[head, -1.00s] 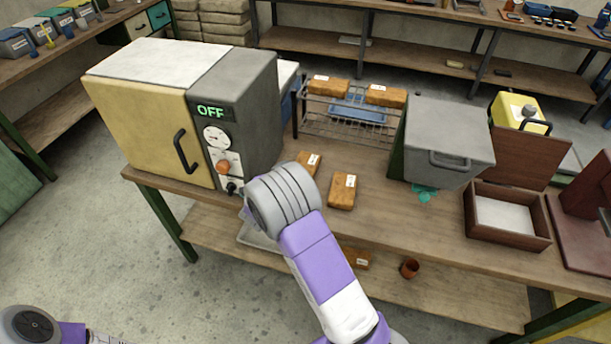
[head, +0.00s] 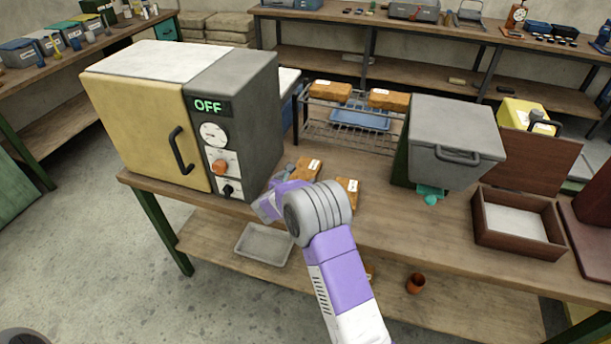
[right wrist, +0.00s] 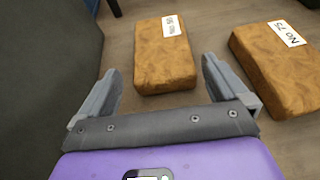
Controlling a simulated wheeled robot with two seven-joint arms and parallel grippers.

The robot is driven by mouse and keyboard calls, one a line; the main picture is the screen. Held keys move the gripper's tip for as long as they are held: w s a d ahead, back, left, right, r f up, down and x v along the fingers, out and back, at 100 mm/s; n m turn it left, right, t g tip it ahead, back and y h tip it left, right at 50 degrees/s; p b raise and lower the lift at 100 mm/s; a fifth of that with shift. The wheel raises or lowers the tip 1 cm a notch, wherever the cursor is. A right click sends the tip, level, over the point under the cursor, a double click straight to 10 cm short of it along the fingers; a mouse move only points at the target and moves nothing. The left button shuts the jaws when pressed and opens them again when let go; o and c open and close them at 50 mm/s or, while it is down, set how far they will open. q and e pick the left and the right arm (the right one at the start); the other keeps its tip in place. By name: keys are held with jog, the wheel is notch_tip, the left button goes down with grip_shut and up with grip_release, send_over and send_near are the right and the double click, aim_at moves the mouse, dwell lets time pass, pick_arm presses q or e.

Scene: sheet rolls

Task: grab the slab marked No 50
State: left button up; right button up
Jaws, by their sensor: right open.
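Two brown slabs with white labels lie on the bench. The left slab (head: 304,168) also shows in the right wrist view (right wrist: 165,58), straight ahead between my fingers; its label is turned and I cannot read it surely. The right slab (head: 347,186) is marked No 75 in the right wrist view (right wrist: 282,68). Two more slabs lie on the wire rack, a left one (head: 330,91) and a right one (head: 389,99), their labels too small to read. My right gripper (right wrist: 161,72) is open and empty, just short of the left slab. My left gripper is out of view.
The oven (head: 150,120), reading OFF, stands close left of my right gripper. The wire rack (head: 345,133) is behind the slabs. A grey lidded box (head: 455,130) and an open wooden box (head: 520,235) stand to the right. A grey tray (head: 263,245) lies on the lower shelf.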

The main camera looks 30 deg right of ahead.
aim_at(302, 175)
jog(key=x, duration=0.6)
jog(key=shift+f+b, duration=0.15)
jog(key=shift+b, duration=0.25)
jog(key=shift+c, duration=0.3)
jog(key=c, duration=0.9)
jog(key=shift+r, duration=0.2)
jog(key=shift+c, duration=0.8)
